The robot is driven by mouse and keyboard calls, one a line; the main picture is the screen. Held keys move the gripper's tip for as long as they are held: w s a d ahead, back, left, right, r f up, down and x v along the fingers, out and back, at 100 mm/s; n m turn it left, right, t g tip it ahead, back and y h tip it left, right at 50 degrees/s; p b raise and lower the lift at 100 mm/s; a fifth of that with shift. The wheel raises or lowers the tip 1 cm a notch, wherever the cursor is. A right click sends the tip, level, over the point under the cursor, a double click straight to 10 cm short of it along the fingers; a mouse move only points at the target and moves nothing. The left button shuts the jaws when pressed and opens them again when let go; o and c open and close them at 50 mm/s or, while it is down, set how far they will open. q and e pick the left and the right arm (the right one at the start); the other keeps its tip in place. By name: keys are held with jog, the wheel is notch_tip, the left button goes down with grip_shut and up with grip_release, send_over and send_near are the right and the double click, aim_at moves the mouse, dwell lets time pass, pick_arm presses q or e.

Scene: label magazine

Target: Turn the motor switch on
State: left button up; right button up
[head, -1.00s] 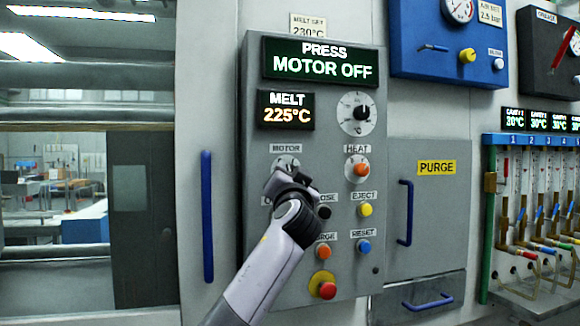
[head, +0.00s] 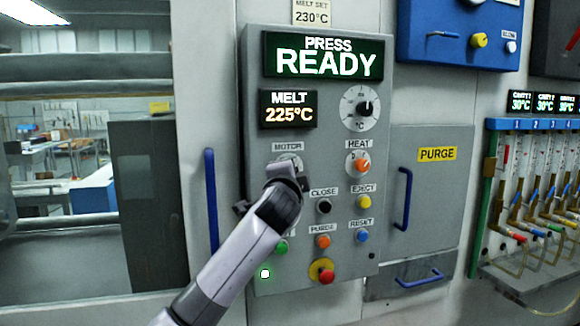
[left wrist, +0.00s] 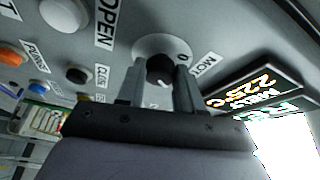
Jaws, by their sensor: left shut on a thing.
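The motor switch (left wrist: 160,70) is a dark round knob on a pale disc, under the MOTOR label on the grey control panel (head: 335,265). In the left wrist view, the two fingers of my left gripper (left wrist: 159,84) stand on either side of the knob, shut on it. In the head view, my left gripper (head: 284,170) covers most of the switch; part of its pale disc (head: 291,159) shows above. The press display (head: 324,56) reads PRESS READY. My right gripper is in neither view.
The melt display (head: 288,109) reads 225°C. The heat knob (head: 362,166) and several coloured buttons, including a red one on yellow (head: 326,276), sit close by my left arm. Blue handles (head: 211,200) flank the panel.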

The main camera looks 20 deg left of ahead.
pick_arm(q)
jog(key=shift+m, duration=0.4)
jog(key=o, duration=1)
jog(key=shift+o, duration=0.2)
jog(key=shift+s, duration=0.1)
jog(key=b+v, duration=0.1)
jog(key=v, duration=0.6)
jog(key=shift+b, duration=0.35)
